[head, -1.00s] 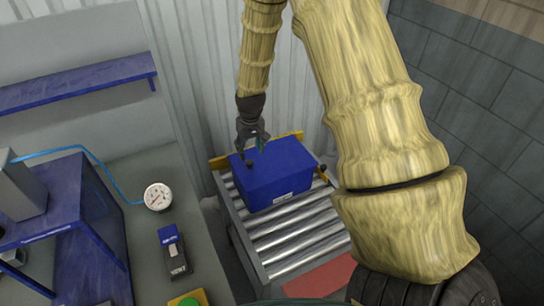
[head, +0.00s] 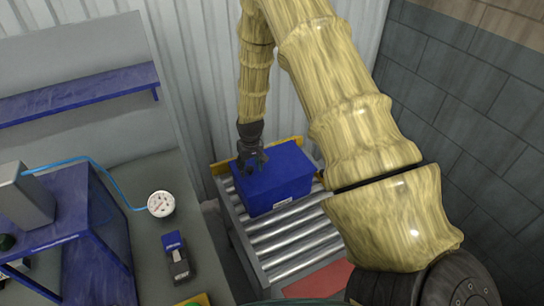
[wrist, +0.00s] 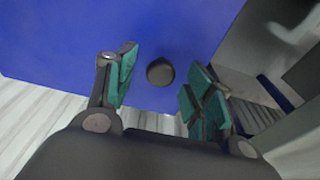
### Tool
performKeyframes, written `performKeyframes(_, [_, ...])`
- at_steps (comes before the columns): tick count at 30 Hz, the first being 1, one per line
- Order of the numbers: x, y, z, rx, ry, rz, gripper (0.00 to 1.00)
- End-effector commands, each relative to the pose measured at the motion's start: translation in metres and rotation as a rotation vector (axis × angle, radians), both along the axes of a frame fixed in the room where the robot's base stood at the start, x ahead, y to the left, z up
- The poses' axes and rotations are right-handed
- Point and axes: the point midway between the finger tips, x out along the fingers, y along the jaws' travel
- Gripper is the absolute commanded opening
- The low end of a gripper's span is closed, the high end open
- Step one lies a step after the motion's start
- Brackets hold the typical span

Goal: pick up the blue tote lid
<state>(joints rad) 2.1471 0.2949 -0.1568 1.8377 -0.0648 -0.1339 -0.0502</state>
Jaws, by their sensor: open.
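The blue tote lid (head: 285,162) is on top of a blue tote (head: 285,194) that sits on a roller table. In the wrist view the lid (wrist: 60,50) fills the upper part, with a dark round knob (wrist: 160,72) on it. My gripper (head: 251,168) is at the left part of the lid in the head view. In the wrist view my gripper (wrist: 163,84) is open, and its green-padded fingers are on either side of the knob. I cannot tell whether the pads touch it. My fingers partly hide the knob in the head view.
The roller table (head: 295,245) has bare rollers in front of the tote and a yellow rail (head: 222,168) behind. A bench at the left holds a gauge (head: 161,204), a small blue and black device (head: 176,256) and a blue frame (head: 60,225). A corrugated wall stands behind.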

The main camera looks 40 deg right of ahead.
Motion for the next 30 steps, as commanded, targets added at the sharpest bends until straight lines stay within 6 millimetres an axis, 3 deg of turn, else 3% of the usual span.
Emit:
performKeyframes(7, [0.002,-0.001,-0.015,0.0,-0.001,0.0,0.53])
performKeyframes(16, [0.003,-0.001,-0.018,0.0,-0.001,0.0,0.53])
performKeyframes(25, [0.003,-0.001,-0.018,0.0,-0.001,0.0,0.0])
performKeyframes(30, [0.002,-0.001,-0.018,0.0,0.0,0.0,0.0])
